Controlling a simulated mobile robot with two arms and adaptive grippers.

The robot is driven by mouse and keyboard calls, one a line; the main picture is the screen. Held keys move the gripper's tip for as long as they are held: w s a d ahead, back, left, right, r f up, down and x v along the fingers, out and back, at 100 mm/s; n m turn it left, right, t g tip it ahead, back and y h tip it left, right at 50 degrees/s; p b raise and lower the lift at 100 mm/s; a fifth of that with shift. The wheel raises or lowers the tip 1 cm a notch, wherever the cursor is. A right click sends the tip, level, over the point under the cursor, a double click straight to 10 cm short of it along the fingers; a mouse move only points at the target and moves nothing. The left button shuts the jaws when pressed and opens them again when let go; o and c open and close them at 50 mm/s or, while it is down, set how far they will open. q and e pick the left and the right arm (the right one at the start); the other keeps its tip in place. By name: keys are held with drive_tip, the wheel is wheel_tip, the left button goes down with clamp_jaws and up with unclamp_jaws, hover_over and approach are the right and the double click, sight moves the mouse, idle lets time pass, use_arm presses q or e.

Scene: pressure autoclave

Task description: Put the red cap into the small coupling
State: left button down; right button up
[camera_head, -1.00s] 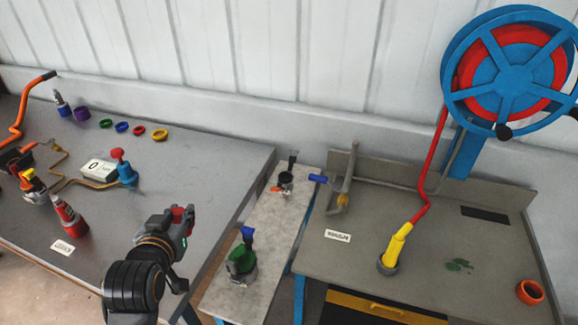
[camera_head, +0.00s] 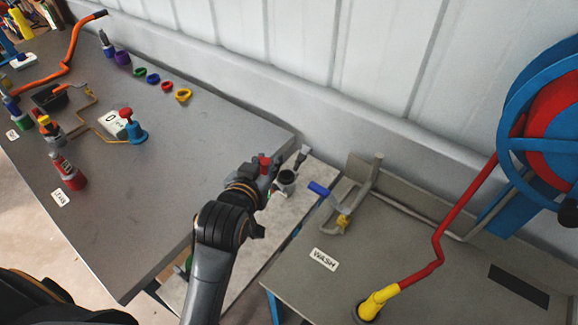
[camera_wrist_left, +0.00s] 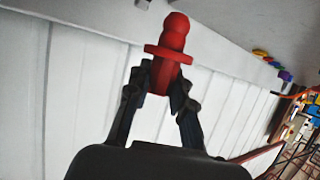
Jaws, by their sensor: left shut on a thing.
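My left gripper (camera_head: 263,172) is shut on the red cap (camera_head: 265,162), above the narrow bench near its far end. In the left wrist view the red cap (camera_wrist_left: 173,35) has a rounded knob and a wide flange, and the fingers (camera_wrist_left: 163,80) pinch it below the flange. The small coupling (camera_head: 287,179) is a dark open-mouthed fitting with a lever, standing on the narrow bench (camera_head: 305,205) just right of the gripper. The cap is apart from it, as far as I can tell. My right gripper is not in view.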

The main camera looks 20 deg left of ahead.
use_arm(q)
drive_tip(key=w+f, duration=0.3)
drive_tip(key=w+d+f+p, duration=0.1)
drive_tip(key=w+f, duration=0.2)
drive_tip(key=f, duration=0.1)
drive_tip(key=w+f+p, duration=0.1)
drive_tip(key=w+f, duration=0.2)
drive_tip(key=w, duration=0.1)
drive_tip(key=shift+d+f, duration=0.3)
drive_tip(key=shift+f, duration=0.35)
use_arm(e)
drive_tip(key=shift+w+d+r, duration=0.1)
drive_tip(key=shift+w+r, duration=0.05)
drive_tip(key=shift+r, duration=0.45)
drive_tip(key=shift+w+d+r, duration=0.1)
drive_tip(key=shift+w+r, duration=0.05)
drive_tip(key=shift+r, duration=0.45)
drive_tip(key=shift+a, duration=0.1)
use_arm(q)
drive_tip(key=shift+f, duration=0.3)
drive_tip(key=c, duration=1.2)
unclamp_jaws()
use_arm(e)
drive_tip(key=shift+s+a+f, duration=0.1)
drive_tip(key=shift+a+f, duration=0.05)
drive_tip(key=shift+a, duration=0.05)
